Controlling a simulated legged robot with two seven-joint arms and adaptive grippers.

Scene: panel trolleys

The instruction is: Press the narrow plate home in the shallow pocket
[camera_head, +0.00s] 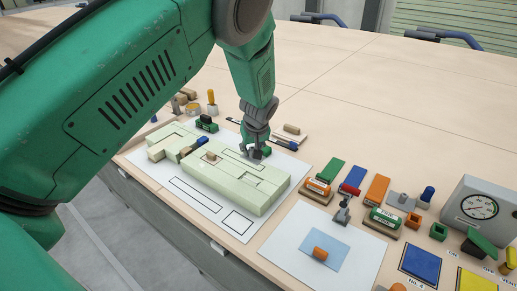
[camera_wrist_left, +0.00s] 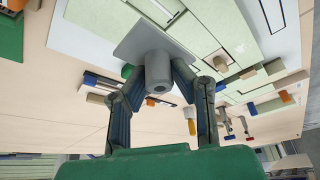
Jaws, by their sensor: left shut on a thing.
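The pale green block (camera_head: 225,190) lies on a white sheet, with outlined shapes and a stepped recess (camera_head: 248,176) in its top. A wooden knob (camera_head: 211,157) stands on the block; it also shows in the wrist view (camera_wrist_left: 220,64). My left gripper (camera_head: 257,152) is at the block's far edge. In the wrist view its fingers (camera_wrist_left: 158,78) are shut on the round grey stem of a flat grey square pad (camera_wrist_left: 133,42). The pad is over or against the block; contact is unclear. I cannot tell which outline is the narrow plate. My right gripper is out of view.
A second white sheet (camera_head: 290,250) with a blue square (camera_head: 324,250) lies to the right. Coloured blocks, a gauge box (camera_head: 482,212) and blue and yellow pads stand beyond. Small tools lie behind the block. The far tabletop (camera_head: 380,90) is clear.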

